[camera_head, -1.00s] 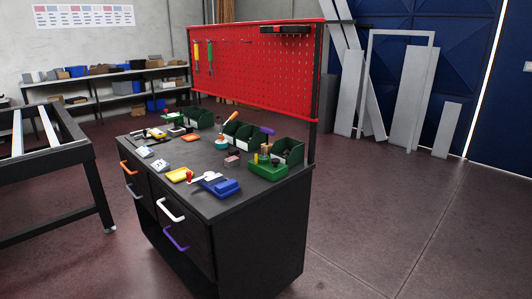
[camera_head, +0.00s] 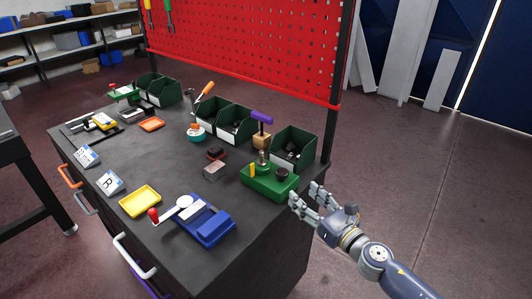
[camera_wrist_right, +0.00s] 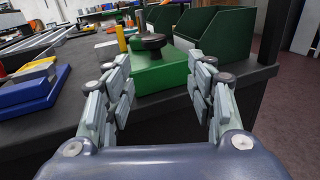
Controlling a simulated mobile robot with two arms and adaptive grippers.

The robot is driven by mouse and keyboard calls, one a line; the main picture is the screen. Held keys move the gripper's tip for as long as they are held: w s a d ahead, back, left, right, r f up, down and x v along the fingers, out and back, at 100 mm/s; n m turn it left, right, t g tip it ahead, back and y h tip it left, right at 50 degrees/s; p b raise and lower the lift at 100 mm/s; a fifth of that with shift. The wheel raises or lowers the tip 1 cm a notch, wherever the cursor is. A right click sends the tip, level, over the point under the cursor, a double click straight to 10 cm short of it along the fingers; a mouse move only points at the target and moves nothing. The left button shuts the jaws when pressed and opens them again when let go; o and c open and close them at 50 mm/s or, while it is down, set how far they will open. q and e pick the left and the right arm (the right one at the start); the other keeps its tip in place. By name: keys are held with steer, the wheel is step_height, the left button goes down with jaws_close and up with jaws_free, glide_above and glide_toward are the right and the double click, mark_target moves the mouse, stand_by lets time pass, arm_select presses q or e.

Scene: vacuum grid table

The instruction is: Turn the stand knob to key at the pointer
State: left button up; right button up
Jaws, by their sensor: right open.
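The green stand (camera_head: 270,184) sits at the near right corner of the dark table. A round black knob (camera_head: 283,174) is on top of its right part; it also shows in the right wrist view (camera_wrist_right: 153,41). A yellow peg (camera_head: 252,169) and a brass-coloured post (camera_head: 262,159) stand to the knob's left. No key or pointer marking can be made out. My right gripper (camera_head: 304,193) is open and empty just to the right of the stand. In the right wrist view its spread fingers (camera_wrist_right: 160,70) frame the stand and knob, which lie ahead. My left gripper is not in view.
Green bins (camera_head: 293,147) stand behind the stand, below the red pegboard (camera_head: 240,45). A blue device (camera_head: 208,226) with a red-knobbed crank and a yellow tray (camera_head: 140,201) lie to the left. A purple-handled tool (camera_head: 262,117) rises behind. Floor at right is clear.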

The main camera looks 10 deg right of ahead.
mark_target(286, 177)
steer(key=shift+n, duration=0.4)
steer(key=w, duration=0.1)
steer(key=w+a+r+p, duration=0.1)
steer(key=w, duration=0.1)
steer(key=w+a+r, duration=0.1)
steer(key=w, duration=0.1)
steer(key=shift+a, duration=0.25)
steer(key=x, duration=0.5)
steer(key=shift+f+p, duration=0.1)
steer(key=shift+p, duration=0.25)
steer(key=shift+w, duration=0.15)
steer(key=c, duration=1.1)
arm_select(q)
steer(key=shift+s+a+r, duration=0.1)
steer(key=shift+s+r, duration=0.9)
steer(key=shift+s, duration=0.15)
arm_select(e)
steer(key=shift+o, duration=0.2)
steer(key=shift+f, duration=0.1)
